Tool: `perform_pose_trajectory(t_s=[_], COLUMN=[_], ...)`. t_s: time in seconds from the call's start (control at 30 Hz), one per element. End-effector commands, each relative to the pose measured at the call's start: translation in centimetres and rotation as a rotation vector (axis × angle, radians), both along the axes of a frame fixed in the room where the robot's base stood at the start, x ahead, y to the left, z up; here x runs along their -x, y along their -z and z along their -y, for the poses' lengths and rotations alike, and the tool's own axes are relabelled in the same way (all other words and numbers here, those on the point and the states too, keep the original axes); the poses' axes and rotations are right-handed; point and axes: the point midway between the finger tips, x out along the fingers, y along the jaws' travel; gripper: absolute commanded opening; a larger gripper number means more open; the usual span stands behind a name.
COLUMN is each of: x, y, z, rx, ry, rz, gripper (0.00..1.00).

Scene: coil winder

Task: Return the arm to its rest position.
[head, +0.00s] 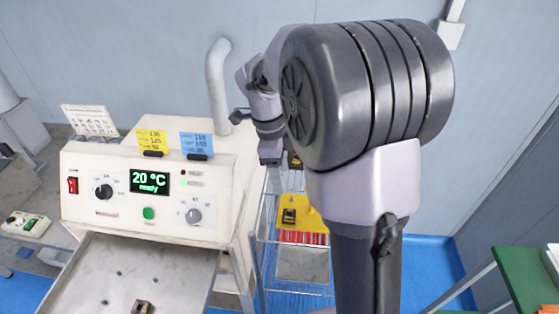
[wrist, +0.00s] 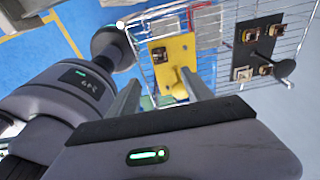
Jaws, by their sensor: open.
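My arm rises in the front of the head view, its large dark joint at the upper right and its wrist folded behind it. My gripper shows in the wrist view (wrist: 159,78), with its two grey fingers apart and nothing between them. The fingers point toward a wire rack (wrist: 215,50) holding a yellow plate (wrist: 184,53). From this view I cannot tell the distance to the rack. In the head view the fingers are not clearly visible, and my arm hides part of the rack.
A cream machine (head: 120,205) with a display reading 20 °C stands on the left, a grey pipe (head: 217,85) behind it. A metal tray (head: 120,265) is in front. A black board (wrist: 259,45) with several small coil parts is on the rack. A green table (head: 530,275) is at right.

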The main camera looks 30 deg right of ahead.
Motion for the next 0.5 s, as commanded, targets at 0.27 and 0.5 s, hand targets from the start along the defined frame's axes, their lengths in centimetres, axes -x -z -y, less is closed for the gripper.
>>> perform_pose_trajectory(t_s=[0.27,0.5], x=[-0.2,-0.2], y=[-2.1,-2.0], z=[-0.3,-0.3], rx=[0.001,0.0], ry=[0.0,0.0], rz=[0.001,0.0], gripper=[0.59,0.59])
